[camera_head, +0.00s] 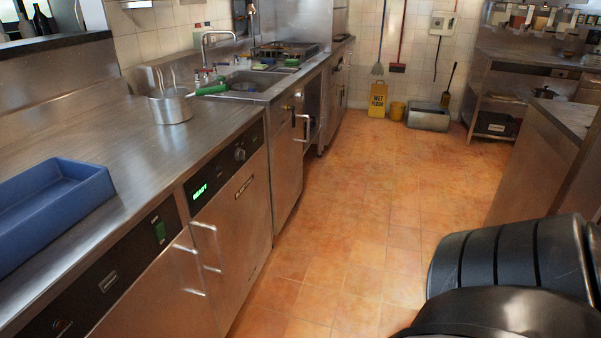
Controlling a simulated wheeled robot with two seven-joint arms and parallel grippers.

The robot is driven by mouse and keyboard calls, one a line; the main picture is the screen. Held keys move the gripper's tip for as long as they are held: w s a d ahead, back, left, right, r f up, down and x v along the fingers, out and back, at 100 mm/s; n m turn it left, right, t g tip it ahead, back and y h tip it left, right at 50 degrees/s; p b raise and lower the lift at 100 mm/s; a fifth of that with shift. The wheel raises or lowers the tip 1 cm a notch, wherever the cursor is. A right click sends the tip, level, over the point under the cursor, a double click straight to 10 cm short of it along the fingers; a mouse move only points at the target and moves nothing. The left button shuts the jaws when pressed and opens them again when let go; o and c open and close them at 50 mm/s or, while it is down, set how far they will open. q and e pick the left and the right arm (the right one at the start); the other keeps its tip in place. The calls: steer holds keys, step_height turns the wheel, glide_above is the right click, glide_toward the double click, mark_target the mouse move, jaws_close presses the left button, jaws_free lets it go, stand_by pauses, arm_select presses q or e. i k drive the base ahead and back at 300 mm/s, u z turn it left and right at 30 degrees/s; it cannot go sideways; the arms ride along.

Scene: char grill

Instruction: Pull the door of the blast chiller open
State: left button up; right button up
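Two steel under-counter units with black control panels stand along the left. The farther one has a steel door (238,240), a green lit READY display (199,191) and a knob (240,154). The nearer one has a steel door (150,305) and a green switch (159,231). Both doors look shut. Short bar handles (203,225) and (185,248) sit near the seam between the two doors. The labels are too small to read, so I cannot tell for certain which unit is the blast chiller. Neither of my grippers is in view.
The counter (120,130) above holds a blue tray (50,205) and a steel pot (170,106). A sink (245,85) lies farther along. The orange tiled floor (350,210) is clear in front of the units. A steel counter (535,165) borders the right side.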

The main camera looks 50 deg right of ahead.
mark_target(231, 234)
steer(key=z, duration=0.9)
steer(key=i, duration=0.85)
steer(key=u, duration=0.3)
